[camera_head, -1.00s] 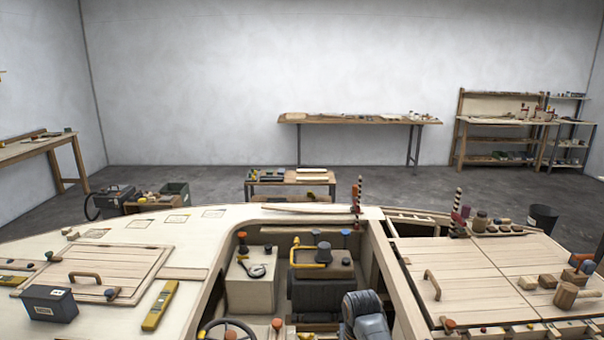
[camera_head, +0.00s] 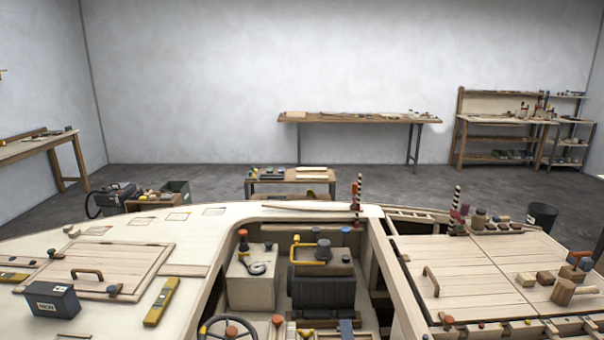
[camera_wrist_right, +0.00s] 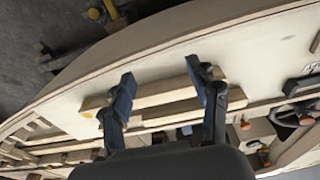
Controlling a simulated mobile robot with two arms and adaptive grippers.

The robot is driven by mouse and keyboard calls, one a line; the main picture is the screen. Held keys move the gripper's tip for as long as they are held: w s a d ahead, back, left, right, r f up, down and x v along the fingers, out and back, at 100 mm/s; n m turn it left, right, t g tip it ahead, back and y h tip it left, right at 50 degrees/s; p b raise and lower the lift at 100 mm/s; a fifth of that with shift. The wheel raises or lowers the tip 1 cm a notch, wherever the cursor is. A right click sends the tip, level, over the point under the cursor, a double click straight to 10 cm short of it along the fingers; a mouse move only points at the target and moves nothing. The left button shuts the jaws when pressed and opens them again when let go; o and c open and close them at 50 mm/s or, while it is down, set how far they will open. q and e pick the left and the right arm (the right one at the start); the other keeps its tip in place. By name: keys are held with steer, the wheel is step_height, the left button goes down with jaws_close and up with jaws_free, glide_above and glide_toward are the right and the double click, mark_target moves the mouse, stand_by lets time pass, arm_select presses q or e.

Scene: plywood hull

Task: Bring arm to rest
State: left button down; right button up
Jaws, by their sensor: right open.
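My right gripper (camera_wrist_right: 162,100) shows in the right wrist view with its two blue fingers spread apart. It is open and empty. Beyond and between the fingers, pale wooden strips (camera_wrist_right: 165,88) run across the picture near the hull's edge; I cannot tell the gap between them and the fingers. In the head view neither gripper can be made out clearly. A small blue piece (camera_head: 347,329) shows at the bottom edge, and I cannot tell what it belongs to. My left gripper is not in view.
The plywood hull deck (camera_head: 120,240) fills the front. A dark box (camera_head: 52,300) and a yellow level (camera_head: 162,302) lie at left. Wooden blocks (camera_head: 545,278) and a mallet (camera_head: 568,292) lie at right.

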steer(key=s+d+r+n+t, duration=0.15)
steer(key=s+r, duration=0.25)
steer(key=s, duration=0.6)
steer(key=s+d+r+t, duration=0.15)
steer(key=s+r, duration=0.25)
steer(key=s, duration=0.6)
step_height(320, 180, down, 32)
steer(key=s+g+b, duration=0.1)
steer(key=g+b, duration=0.1)
steer(key=b, duration=0.4)
steer(key=s+d+f+g+b, duration=0.1)
steer(key=s+d+f+b, duration=0.2)
steer(key=s+f, duration=1.3)
step_height(320, 180, down, 5)
steer(key=shift+s+r+n+g+b, duration=0.15)
steer(key=shift+s+n+g+b, duration=0.2)
steer(key=shift+b, duration=0.2)
steer(key=shift+d, duration=0.1)
